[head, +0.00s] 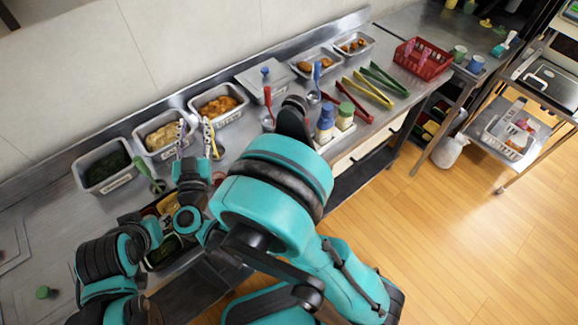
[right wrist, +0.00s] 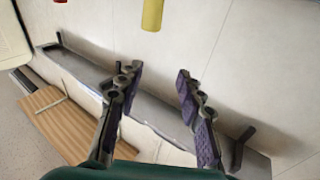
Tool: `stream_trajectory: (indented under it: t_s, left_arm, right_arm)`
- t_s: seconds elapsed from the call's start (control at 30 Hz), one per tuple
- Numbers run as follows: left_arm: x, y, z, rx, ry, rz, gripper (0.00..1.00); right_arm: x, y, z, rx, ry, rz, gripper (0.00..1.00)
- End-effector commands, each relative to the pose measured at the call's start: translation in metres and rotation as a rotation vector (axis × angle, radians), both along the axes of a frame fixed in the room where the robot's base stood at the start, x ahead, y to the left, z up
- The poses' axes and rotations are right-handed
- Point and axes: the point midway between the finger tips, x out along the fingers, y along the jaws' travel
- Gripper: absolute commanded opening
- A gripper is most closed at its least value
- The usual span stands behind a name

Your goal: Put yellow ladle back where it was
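The yellow ladle (head: 214,142) stands among the counter utensils, right of my right gripper (head: 194,132) in the head view; that gripper partly covers it. In the right wrist view, a yellow handle (right wrist: 152,14) shows at the top edge, beyond and between the fingertips of my right gripper (right wrist: 158,78), with a visible gap. The fingers are spread and nothing is between them. My left arm shows at the lower left of the head view, but I cannot make out its gripper.
A green ladle (head: 146,171) stands to the left, a red ladle (head: 268,97) and a blue ladle (head: 316,74) to the right. Food pans (head: 172,150) line the wall. A bento tray (head: 160,262) is partly behind my arms.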

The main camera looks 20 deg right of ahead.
Motion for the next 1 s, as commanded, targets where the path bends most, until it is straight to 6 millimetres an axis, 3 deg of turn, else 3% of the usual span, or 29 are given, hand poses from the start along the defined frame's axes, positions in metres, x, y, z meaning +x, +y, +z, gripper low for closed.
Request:
stream_trajectory:
  t_s: [0.03, 0.13, 0.2, 0.3, 0.37, 0.47, 0.6, 0.73, 0.87, 1.0]
  left_arm:
    - [0.000, 0.000, 0.000, 0.000, 0.000, 0.000, 0.32]
    - [0.000, 0.000, 0.000, 0.000, 0.000, 0.000, 0.32]
    - [0.000, 0.000, 0.000, 0.000, 0.000, 0.000, 0.32]
    - [0.000, 0.000, 0.000, 0.000, 0.000, 0.000, 0.32]
    - [0.000, 0.000, 0.000, 0.000, 0.000, 0.000, 0.32]
    - [0.000, 0.000, 0.000, 0.000, 0.000, 0.000, 0.32]
    - [0.000, 0.000, 0.000, 0.000, 0.000, 0.000, 0.32]
    - [0.000, 0.000, 0.000, 0.000, 0.000, 0.000, 0.32]
    - [0.000, 0.000, 0.000, 0.000, 0.000, 0.000, 0.32]
    - [0.000, 0.000, 0.000, 0.000, 0.000, 0.000, 0.32]
  right_arm:
    - [0.007, -0.005, 0.031, 0.003, -0.049, 0.057, 0.37]
    - [0.016, -0.004, 0.086, -0.003, -0.119, 0.228, 0.37]
    - [0.015, -0.004, 0.110, -0.021, -0.114, 0.350, 0.37]
    - [0.005, -0.010, 0.119, -0.051, -0.028, 0.496, 0.37]
    - [-0.006, -0.019, 0.112, -0.067, 0.064, 0.559, 0.37]
    - [-0.033, -0.047, 0.083, -0.079, 0.274, 0.607, 0.37]
    - [-0.088, -0.110, 0.023, -0.050, 0.620, 0.539, 0.37]
    - [-0.145, -0.169, -0.022, 0.005, 0.879, 0.391, 0.37]
    - [-0.185, -0.204, -0.044, 0.048, 1.021, 0.270, 0.37]
    - [-0.199, -0.216, -0.050, 0.064, 1.067, 0.223, 0.37]
